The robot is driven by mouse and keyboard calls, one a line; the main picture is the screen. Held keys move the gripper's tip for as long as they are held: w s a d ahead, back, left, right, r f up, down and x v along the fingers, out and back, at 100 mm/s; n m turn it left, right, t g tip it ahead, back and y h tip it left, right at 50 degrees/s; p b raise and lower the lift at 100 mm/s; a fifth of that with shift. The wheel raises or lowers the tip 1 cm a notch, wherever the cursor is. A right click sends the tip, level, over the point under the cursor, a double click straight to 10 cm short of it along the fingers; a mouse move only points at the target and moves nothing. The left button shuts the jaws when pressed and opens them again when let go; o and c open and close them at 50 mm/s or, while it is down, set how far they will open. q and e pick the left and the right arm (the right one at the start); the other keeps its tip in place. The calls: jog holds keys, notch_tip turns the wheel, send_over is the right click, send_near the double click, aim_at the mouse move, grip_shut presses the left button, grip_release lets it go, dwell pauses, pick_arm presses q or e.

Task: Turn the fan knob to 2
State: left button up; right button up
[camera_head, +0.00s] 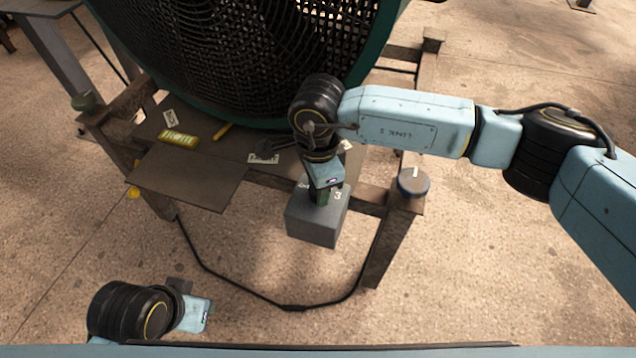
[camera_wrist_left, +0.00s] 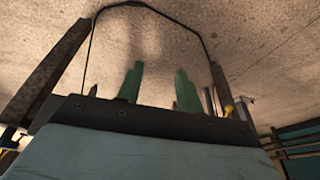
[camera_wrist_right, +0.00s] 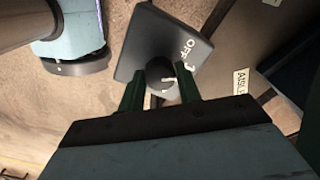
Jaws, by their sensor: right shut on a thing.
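The fan's grey control box (camera_head: 312,226) stands at the front of the fan's wooden frame. OFF and a partly hidden digit show on it in the right wrist view (camera_wrist_right: 141,50), and a 3 shows in the head view. The dark round fan knob (camera_wrist_right: 158,74) has a light pointer mark; I cannot tell which number it points at. My right gripper (camera_head: 321,198) is over the box, its green fingers (camera_wrist_right: 158,88) on both sides of the knob, shut on it. My left gripper (camera_wrist_left: 160,78) is open and empty, low at the front left, away from the box.
The large green fan (camera_head: 230,50) stands behind the box. A flat brown panel (camera_head: 188,177), a yellow label (camera_head: 179,138) and a capped post (camera_head: 414,184) are nearby. A black cable (camera_head: 290,306) hangs below in front. The floor at the front is clear.

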jog(key=m, duration=0.3)
jog(key=shift+m, duration=0.4)
jog(key=m, duration=0.2)
jog(key=shift+m+p, duration=0.3)
jog(key=shift+p, duration=0.05)
jog(key=shift+m, duration=1)
pick_arm(q)
jog(key=shift+w+a+f+p, duration=0.15)
jog(key=shift+a+f+p, duration=0.05)
jog(key=shift+f, duration=0.75)
jog(key=shift+w+a+f+p, duration=0.15)
jog(key=shift+a+f, duration=0.05)
jog(key=shift+f, duration=0.7)
pick_arm(e)
jog(key=shift+m, duration=0.9)
pick_arm(q)
jog(key=shift+f, duration=0.15)
jog(key=shift+r, duration=0.2)
pick_arm(e)
jog(key=o, duration=1)
